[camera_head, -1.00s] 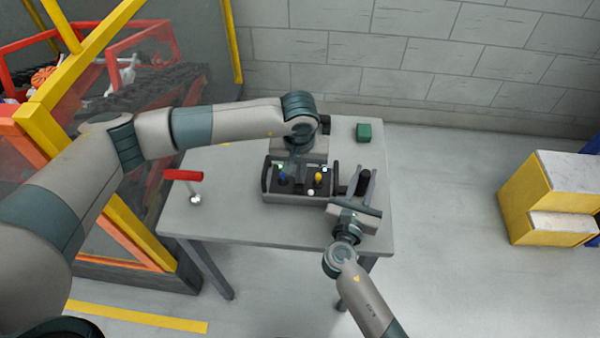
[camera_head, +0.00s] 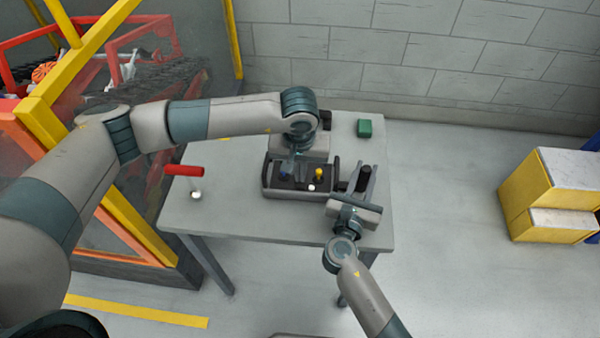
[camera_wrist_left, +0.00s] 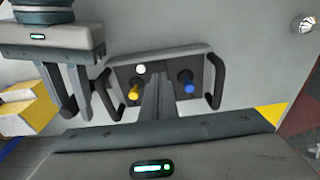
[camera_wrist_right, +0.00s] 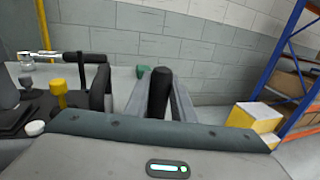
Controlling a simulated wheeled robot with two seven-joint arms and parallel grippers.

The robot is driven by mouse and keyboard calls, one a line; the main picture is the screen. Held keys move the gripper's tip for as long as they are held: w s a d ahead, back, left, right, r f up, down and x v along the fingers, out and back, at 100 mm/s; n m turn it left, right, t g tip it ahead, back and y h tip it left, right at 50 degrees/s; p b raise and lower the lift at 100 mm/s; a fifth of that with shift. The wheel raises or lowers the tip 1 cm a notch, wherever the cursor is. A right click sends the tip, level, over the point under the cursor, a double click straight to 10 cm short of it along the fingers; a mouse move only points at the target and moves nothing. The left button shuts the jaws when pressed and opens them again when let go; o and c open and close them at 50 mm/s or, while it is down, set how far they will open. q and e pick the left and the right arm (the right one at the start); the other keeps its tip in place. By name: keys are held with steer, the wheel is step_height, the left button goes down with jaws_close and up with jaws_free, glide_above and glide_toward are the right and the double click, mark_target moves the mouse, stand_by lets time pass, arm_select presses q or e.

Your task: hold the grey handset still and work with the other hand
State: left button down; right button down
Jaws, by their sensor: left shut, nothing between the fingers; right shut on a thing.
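The grey handset (camera_head: 300,196) lies on the table, with a black panel, a yellow stick (camera_head: 319,174), a blue stick (camera_wrist_left: 187,82) and a white knob (camera_head: 311,188). Black handles stand at its ends; one shows in the left wrist view (camera_wrist_left: 215,82). My left gripper (camera_wrist_left: 157,100) is shut and empty above the panel, between the two sticks in its wrist view; touch cannot be told. My right gripper (camera_head: 359,188) is at the handset's right end, shut on a black grip (camera_wrist_right: 160,92) between its fingers. Whether this grip joins the handset is hidden.
A green block (camera_head: 364,128) lies at the back right. A yellow-framed fence (camera_head: 130,225) is close on the left.

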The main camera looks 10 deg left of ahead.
arm_select(q)
step_height(320, 180, up, 13)
steer(key=s, duration=0.1)
steer(key=shift+s, duration=0.3)
steer(key=shift+w+d, duration=0.1)
steer(key=shift+w, duration=0.65)
steer(key=f, duration=0.4)
steer(key=w+f, duration=0.1)
steer(key=f, duration=0.9)
steer(key=shift+w, duration=0.3)
steer(key=shift+f, duration=0.15)
